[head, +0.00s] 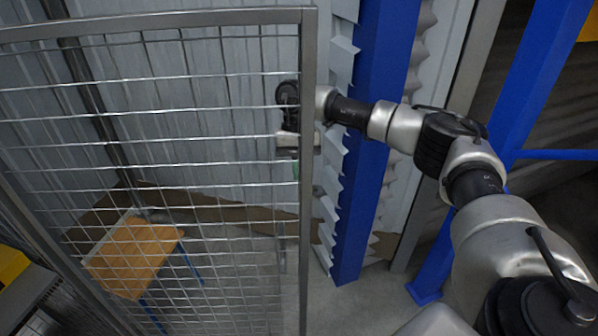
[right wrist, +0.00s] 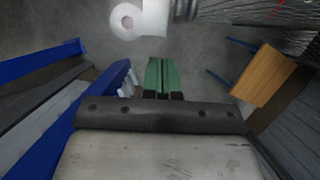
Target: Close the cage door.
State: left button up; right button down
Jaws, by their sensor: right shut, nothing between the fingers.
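The cage door (head: 308,75) is a grey metal frame with wire mesh, filling the left half of the head view. Its free upright edge stands near the middle of the picture, apart from the blue post. My right arm reaches in from the right and passes that edge. My right gripper (head: 296,170) is on the far side of the door, partly hidden by the mesh and edge bar. In the right wrist view, its green fingers (right wrist: 162,68) are together and empty. I cannot tell whether the hand touches the door. My left gripper is not in view.
A blue post (head: 365,150) stands right of the door beside grey corrugated panels (head: 410,180). A wooden stool (head: 135,255) with blue legs shows through the mesh at lower left. More blue framing (head: 540,75) stands at the right. Bare floor lies below the gripper.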

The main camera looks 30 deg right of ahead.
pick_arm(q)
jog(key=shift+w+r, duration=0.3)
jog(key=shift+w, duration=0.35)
